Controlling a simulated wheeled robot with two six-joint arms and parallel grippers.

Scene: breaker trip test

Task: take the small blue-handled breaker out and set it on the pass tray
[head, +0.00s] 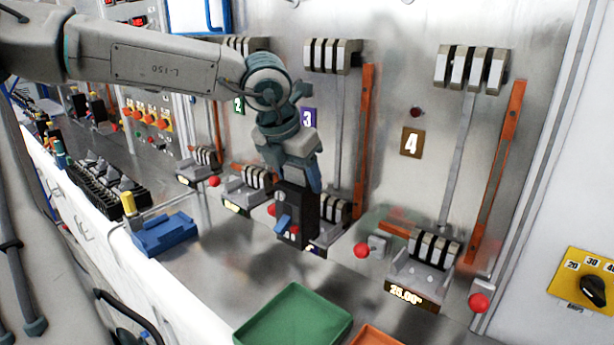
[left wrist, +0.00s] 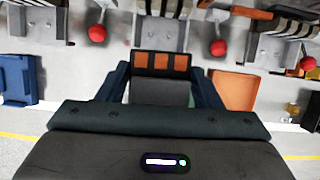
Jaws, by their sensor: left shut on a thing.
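My left gripper (head: 297,178) points down and is shut on a small dark breaker (head: 298,228) with a blue handle (head: 283,222). The breaker is upright in front of the cradle of bay 3 (head: 334,230) and partly hides it. I cannot tell whether it touches the cradle or bench. In the left wrist view the breaker (left wrist: 165,64) sits between the two dark blue fingers, its orange-marked end towards the cradle. A green tray (head: 292,316) lies empty on the bench in front, nearer to me; which tray is the pass tray is not labelled. My right gripper is not in view.
An orange tray (head: 375,337) lies right of the green one. The bay 4 cradle (head: 421,262), with red knobs (head: 362,250) beside it, stands to the right. A blue fixture (head: 165,234) with a yellow handle is on the left. Bare bench lies between the blue fixture and green tray.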

